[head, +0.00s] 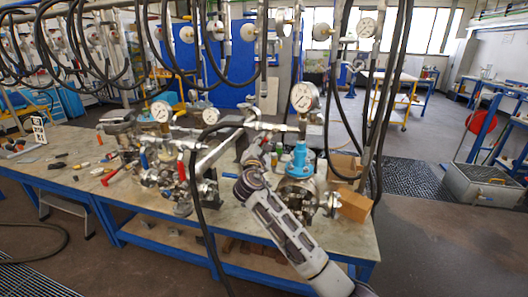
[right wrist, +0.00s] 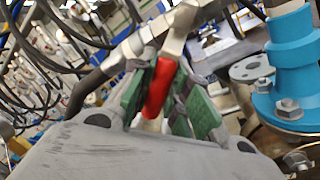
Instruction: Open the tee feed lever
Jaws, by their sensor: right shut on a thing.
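The tee feed lever has a red grip (right wrist: 158,90) on a pale metal arm. In the right wrist view the grip stands between the green pads of my right gripper (right wrist: 163,84), which is shut on it. In the head view my right arm comes in from the lower right, and my right gripper (head: 257,156) is over the bench beside the turquoise-topped vessel (head: 300,160). There the gripper and arm largely hide the lever. The turquoise flanged neck (right wrist: 292,65) is at the right of the wrist view. My left gripper is not in view.
A pressure gauge (head: 304,97) stands above the vessel. Pipes and valves with a red and a blue lever (head: 192,176) stand to the left on the bench (head: 135,203). Black hoses (head: 195,175) hang in front. A cardboard box (head: 354,205) is at the right end.

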